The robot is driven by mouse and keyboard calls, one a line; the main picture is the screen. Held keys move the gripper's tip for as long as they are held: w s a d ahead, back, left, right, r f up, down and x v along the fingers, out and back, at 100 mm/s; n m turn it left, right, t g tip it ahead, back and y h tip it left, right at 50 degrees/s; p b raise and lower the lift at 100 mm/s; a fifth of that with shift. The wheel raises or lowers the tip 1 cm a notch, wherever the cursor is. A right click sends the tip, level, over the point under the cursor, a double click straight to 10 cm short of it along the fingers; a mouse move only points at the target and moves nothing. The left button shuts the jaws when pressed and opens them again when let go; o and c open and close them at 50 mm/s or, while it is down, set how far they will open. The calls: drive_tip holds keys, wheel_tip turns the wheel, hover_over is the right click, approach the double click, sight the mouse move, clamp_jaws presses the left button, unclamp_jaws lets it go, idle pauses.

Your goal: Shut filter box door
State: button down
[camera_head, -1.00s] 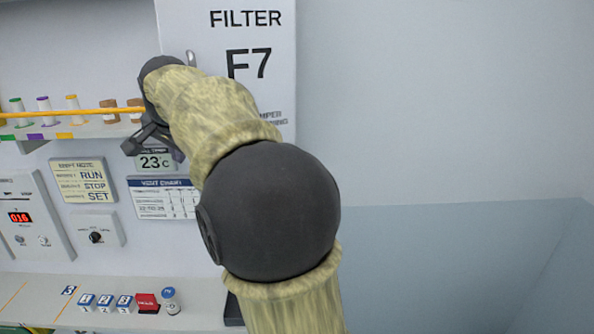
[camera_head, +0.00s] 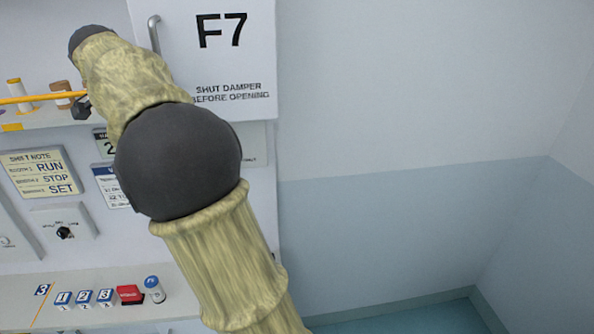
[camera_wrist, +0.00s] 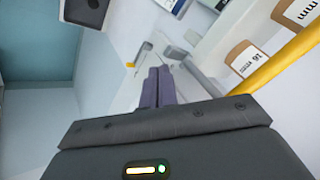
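The filter box door (camera_head: 235,65) is a white panel marked F7, at the top of the head view. Its upright grey handle (camera_head: 153,35) is near its left edge. I cannot tell whether the door stands slightly ajar or flush. My arm covers the area below and left of the handle. My gripper shows only as a small dark part (camera_head: 82,107) left of the door, beside the shelf. In the wrist view the two dark fingers (camera_wrist: 155,88) are together with nothing visible between them. A pale surface lies beyond them.
A shelf with a yellow rail (camera_head: 35,98) and spools (camera_head: 17,88) is at the left; the rail also runs close to my gripper in the wrist view (camera_wrist: 285,75). A lower ledge holds labelled blocks and a red block (camera_head: 130,294). Right of the door is bare wall.

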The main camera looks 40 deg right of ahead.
drive_tip(key=shift+d+r, duration=0.1)
drive_tip(key=shift+d, duration=0.15)
